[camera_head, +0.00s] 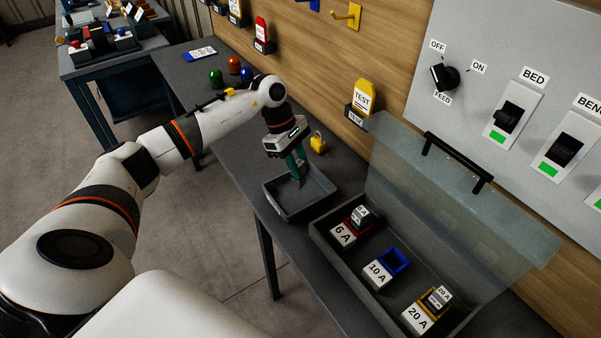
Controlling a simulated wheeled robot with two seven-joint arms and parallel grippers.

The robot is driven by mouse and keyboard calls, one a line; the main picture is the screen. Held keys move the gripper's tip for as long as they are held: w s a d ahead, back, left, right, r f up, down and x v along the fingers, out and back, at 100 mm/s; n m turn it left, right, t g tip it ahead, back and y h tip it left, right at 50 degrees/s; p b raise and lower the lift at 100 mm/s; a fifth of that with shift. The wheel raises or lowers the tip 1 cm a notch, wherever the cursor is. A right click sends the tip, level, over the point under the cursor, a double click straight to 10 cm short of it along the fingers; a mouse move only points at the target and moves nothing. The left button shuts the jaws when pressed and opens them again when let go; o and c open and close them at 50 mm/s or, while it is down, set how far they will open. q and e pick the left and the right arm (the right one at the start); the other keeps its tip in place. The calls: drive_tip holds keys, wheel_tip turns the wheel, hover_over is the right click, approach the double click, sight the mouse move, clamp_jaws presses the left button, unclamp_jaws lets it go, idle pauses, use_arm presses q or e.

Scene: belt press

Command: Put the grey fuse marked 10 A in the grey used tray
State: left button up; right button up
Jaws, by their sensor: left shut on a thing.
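My left gripper (298,172) points down over the grey used tray (318,189). It is shut on a small grey thing (301,182), which looks like the grey fuse and is mostly hidden by the fingers. I cannot read its marking or tell if it touches the tray floor. The tray otherwise looks empty. In the fuse box, the blue holder (397,262) behind the 10 A label (379,273) is empty. My right gripper is not in view.
The fuse box (335,245) with its clear lid (450,215) raised stands right of the tray. Its 6 A and 20 A holders hold fuses. A yellow padlock (318,142) lies behind the gripper. A switch panel (480,110) rises at the right.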

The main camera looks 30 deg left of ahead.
sight(299, 184)
use_arm(q)
drive_tip(key=shift+f, duration=0.3)
wheel_tip(299, 184, down, 3)
drive_tip(key=shift+f+p, duration=0.1)
drive_tip(key=shift+p, duration=0.45)
drive_tip(key=shift+f, duration=0.2)
drive_tip(key=shift+w+f+b, duration=0.1)
drive_tip(key=shift+f+b, duration=0.1)
drive_tip(key=shift+b, duration=0.15)
drive_tip(key=o, duration=1)
drive_tip(key=shift+r, duration=0.1)
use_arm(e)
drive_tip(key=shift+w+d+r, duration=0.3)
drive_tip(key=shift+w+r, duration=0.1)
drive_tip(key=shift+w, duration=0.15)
